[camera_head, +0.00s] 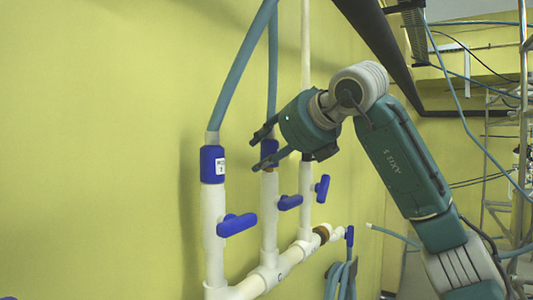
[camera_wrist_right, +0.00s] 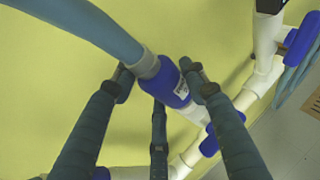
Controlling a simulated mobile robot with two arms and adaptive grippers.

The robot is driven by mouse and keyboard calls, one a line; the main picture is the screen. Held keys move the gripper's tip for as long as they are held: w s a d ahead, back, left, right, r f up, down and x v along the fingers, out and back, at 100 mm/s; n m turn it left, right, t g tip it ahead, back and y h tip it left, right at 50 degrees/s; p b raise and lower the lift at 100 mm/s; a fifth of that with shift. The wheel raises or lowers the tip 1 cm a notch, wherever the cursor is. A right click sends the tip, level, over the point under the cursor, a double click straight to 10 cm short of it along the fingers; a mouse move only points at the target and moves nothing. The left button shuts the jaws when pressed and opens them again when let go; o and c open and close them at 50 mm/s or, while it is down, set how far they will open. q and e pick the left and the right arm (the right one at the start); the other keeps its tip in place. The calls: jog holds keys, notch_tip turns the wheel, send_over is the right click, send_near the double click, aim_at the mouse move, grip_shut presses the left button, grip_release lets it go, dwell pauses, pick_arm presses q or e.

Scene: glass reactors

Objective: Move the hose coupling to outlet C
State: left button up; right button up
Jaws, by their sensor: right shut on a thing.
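The blue hose coupling (camera_wrist_right: 172,84) with a white label shows in the right wrist view, joined to a teal hose (camera_wrist_right: 100,28). It also shows in the head view (camera_head: 269,153), at the top of the middle white upright pipe (camera_head: 269,212). My right gripper (camera_head: 266,149) is shut around this coupling, with fingers on either side in the right wrist view (camera_wrist_right: 158,78). The coupling is in line with the pipe below; I cannot tell whether they touch. Outlet letters are too small to read surely. My left gripper is not in view.
Another labelled blue coupling (camera_head: 212,165) with a teal hose tops the left upright pipe. Blue valve handles (camera_head: 237,224) stick out from the pipes. My right arm partly hides the right upright pipe (camera_head: 305,215). A yellow wall (camera_head: 90,150) is behind; scaffolding (camera_head: 497,170) stands at right.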

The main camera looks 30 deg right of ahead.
jog(key=shift+f+b, duration=0.4)
jog(key=shift+f, duration=0.1)
jog(key=o, duration=1.3)
jog(key=shift+s, duration=0.15)
jog(key=v, duration=1.2)
